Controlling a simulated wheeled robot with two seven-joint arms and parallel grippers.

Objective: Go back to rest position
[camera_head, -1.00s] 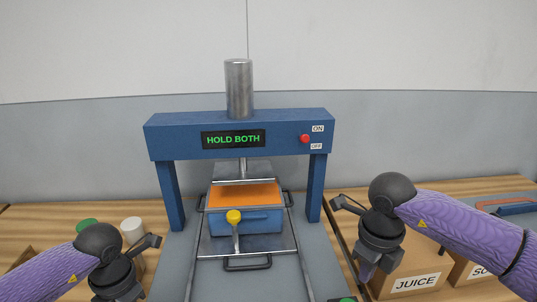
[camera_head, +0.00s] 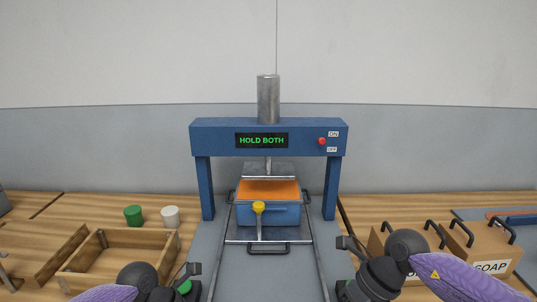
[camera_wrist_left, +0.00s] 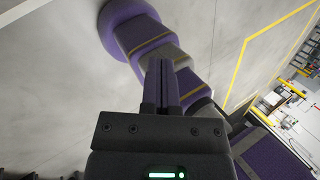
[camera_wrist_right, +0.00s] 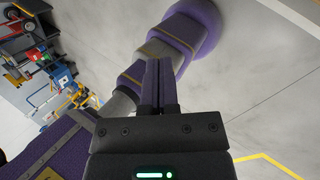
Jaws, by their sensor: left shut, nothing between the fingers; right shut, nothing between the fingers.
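My left gripper (camera_wrist_left: 161,82) is shut and empty in the left wrist view, its two fingers together. My right gripper (camera_wrist_right: 158,82) is also shut and empty in the right wrist view. Both wrist views look past the fingers to my purple arm links and grey floor. In the head view both arms reach in at the bottom edge, left and right of the press. Neither gripper touches the press or the boxes, as far as I can see.
The blue press (camera_head: 268,139) shows HOLD BOTH, with a blue bin (camera_head: 268,214) with an orange top under it. Wooden trays (camera_head: 122,241), a green cup (camera_head: 133,216) and a white cup (camera_head: 170,217) are left. Cartons (camera_head: 491,256) with black handles stand right.

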